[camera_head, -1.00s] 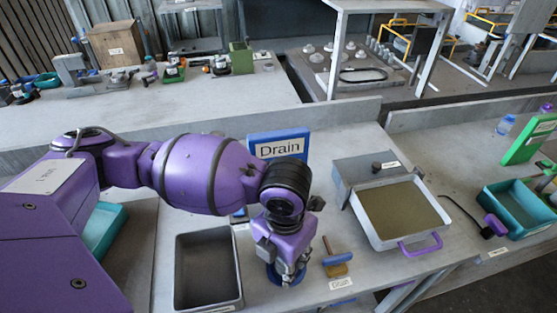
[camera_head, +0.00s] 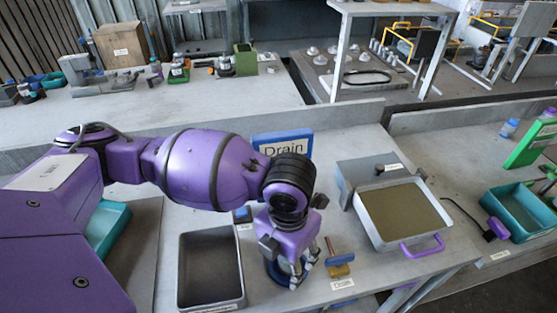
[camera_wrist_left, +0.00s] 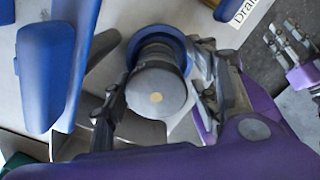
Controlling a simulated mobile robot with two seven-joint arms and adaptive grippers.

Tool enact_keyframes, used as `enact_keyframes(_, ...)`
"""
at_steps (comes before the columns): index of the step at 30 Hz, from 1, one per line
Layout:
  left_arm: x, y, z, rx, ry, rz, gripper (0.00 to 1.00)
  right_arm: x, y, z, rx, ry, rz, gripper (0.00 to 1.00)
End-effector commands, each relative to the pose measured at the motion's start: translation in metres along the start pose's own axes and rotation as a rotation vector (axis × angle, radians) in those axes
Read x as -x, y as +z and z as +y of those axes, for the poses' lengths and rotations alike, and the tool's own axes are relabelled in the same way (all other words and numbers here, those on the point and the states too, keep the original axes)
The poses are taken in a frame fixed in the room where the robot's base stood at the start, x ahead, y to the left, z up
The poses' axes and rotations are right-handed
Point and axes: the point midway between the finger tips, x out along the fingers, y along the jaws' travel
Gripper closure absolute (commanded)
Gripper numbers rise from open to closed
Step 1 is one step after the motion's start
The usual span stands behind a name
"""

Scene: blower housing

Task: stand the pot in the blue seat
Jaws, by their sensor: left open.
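In the head view part of the blue seat (camera_head: 271,270) shows under my left gripper (camera_head: 291,277), and the pot is mostly hidden. The left gripper's fingers also show in the left wrist view (camera_wrist_left: 160,100), open, one on each side of the pot. A second purple gripper, seemingly my right one (camera_wrist_left: 291,48), shows at the right edge.
An empty dark tray (camera_head: 211,268) lies left of the seat. A blue Drain sign (camera_head: 282,145) stands behind. A sand-coloured pan (camera_head: 402,214) with a purple handle sits farther right.

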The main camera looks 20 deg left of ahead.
Motion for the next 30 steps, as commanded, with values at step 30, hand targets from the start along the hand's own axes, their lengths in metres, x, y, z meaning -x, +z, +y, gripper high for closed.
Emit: enact_keyframes(30,0.112,0.001,0.000,-0.001,0.001,-0.002,0.45,0.006,-0.007,-0.005,-0.012,-0.005,0.004,0.69)
